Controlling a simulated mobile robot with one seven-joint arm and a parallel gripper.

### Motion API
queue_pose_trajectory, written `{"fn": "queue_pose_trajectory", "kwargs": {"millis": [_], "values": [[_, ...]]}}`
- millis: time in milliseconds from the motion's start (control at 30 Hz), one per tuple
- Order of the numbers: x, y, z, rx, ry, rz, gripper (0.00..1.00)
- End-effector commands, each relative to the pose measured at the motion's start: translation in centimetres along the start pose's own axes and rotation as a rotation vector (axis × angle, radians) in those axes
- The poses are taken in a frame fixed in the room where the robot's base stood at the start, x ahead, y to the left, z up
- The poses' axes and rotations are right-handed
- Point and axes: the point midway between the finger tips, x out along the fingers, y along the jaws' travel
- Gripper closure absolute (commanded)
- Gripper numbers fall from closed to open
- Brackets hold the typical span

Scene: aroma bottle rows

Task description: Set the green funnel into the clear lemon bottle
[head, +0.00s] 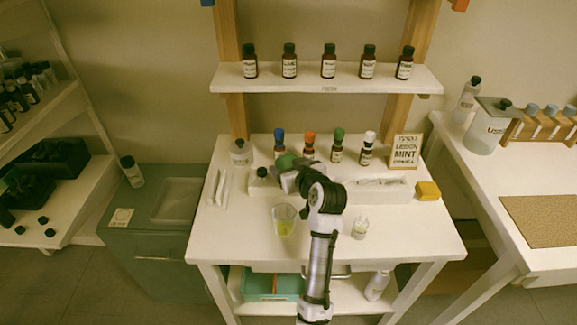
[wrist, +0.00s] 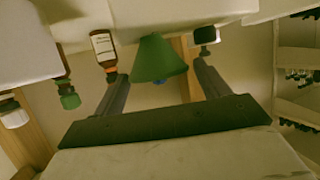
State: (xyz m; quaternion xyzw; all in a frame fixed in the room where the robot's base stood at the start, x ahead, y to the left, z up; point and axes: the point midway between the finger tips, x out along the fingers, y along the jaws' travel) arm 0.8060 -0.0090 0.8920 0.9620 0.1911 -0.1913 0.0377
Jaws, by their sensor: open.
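The green funnel (head: 287,161) is near the middle of the table in the head view, partly hidden by my gripper (head: 285,178). In the wrist view the funnel (wrist: 158,58) is a green cone between the two fingers of my gripper (wrist: 159,70). The fingers are apart, with a visible gap on each side of the funnel. A small clear bottle with a pale label (head: 360,228) stands at the front right of the table. Its label is too small to read, so I cannot tell whether it is the lemon bottle. Another clear bottle (head: 240,153) stands at the back left.
A beaker with yellow-green liquid (head: 285,221) stands near the front. A black-capped bottle (head: 262,179) is left of my gripper. A yellow block (head: 428,191) lies right. The front right tabletop is mostly clear.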

Motion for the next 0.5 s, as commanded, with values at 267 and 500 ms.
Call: {"fn": "queue_pose_trajectory", "kwargs": {"millis": [267,500], "values": [[3.8,0.2,-0.1,-0.001,-0.001,-0.002,0.25],[4.5,0.2,0.1,-0.001,0.0,-0.001,0.25]]}}
